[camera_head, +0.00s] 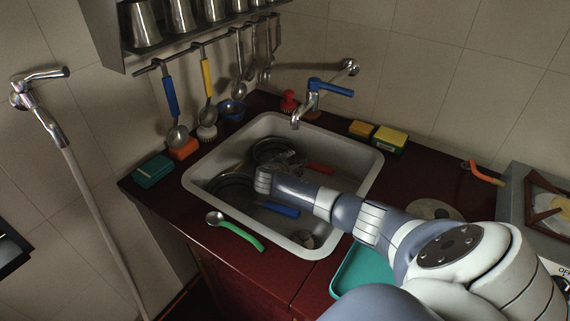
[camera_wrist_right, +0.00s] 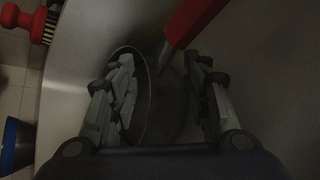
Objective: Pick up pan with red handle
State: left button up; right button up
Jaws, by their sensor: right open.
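The pan with the red handle lies in the sink (camera_head: 362,180). Its red handle (camera_head: 320,168) points right in the head view, and its dark body (camera_head: 268,148) is partly hidden behind my right gripper (camera_head: 288,163). In the right wrist view the red handle (camera_wrist_right: 192,22) enters from the top, and the pan's rim (camera_wrist_right: 144,112) shows between and behind the fingers. My right gripper (camera_wrist_right: 163,80) is open, with its fingers on either side of the lower handle end and part of the pan. Contact cannot be told. My left gripper is not in view.
A second dark pan with a blue handle (camera_head: 280,210) lies nearer in the sink. The faucet (camera_head: 306,105) stands over the back rim. A green-handled spoon (camera_head: 236,231) lies on the front counter. A red brush (camera_wrist_right: 40,26) and blue bowl (camera_wrist_right: 14,140) stand beyond the rim.

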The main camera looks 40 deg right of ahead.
jog(key=shift+w+d+f, duration=0.2)
jog(key=shift+d+f, duration=0.05)
jog(key=shift+d, duration=0.05)
grip_shut()
jog(key=shift+r, duration=0.1)
